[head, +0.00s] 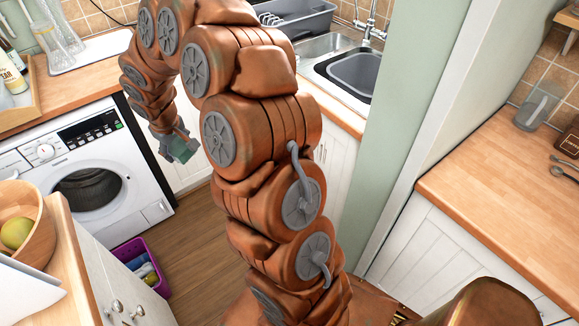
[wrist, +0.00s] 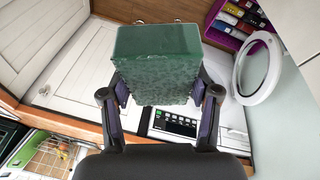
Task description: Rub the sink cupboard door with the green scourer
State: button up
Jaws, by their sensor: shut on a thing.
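My gripper (head: 172,136) is shut on the green scourer (head: 181,149), in front of the white cupboard fronts below the worktop. In the wrist view the scourer (wrist: 157,55) is a dark green block with a rough lower face, pinched between the two fingers of the gripper (wrist: 158,88). The white panelled sink cupboard door (head: 335,160) shows partly under the sink, largely hidden behind my arm. White cupboard fronts (wrist: 82,60) also show behind the scourer in the wrist view. I cannot tell whether the scourer touches a door.
A washing machine (head: 88,175) stands left of my gripper. A purple crate (head: 140,262) with bottles sits on the floor. A counter with a wooden bowl (head: 30,218) is at the near left. A pale green wall end (head: 400,120) stands to the right of my arm. Some wooden floor is clear.

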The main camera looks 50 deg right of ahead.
aim_at(319, 156)
jog(key=s+d+f+n+g+h+b, duration=0.1)
jog(key=s+d+f+h+b, duration=0.3)
jog(key=d+f+b, duration=0.6)
jog(key=s+d+f+n+h+b, duration=0.3)
jog(key=d+f+b, duration=0.7)
jog(key=d+b, duration=0.7)
jog(key=s+d+f+n+g+h+b, duration=0.1)
jog(key=s+d+f+n+h+b, duration=0.2)
jog(key=d+f+h+b, duration=0.3)
jog(key=shift+s+d+f+n+g+b, duration=0.35)
jog(key=shift+d+f+b, duration=0.7)
jog(key=shift+d+b, duration=1.4)
jog(key=shift+s+d+f+n+t+b, duration=0.1)
jog(key=shift+s+d+f+b, duration=0.4)
jog(key=shift+d+f+b, duration=1.75)
jog(key=shift+s+d+r+p, duration=0.15)
jog(key=shift+d+r+p, duration=0.1)
jog(key=shift+d+r, duration=0.45)
jog(key=shift+s+d+r+p, duration=0.1)
jog(key=shift+d+r+p, duration=0.1)
jog(key=shift+d+r, duration=0.45)
jog(key=shift+s+d+f, duration=0.1)
jog(key=shift+f, duration=0.1)
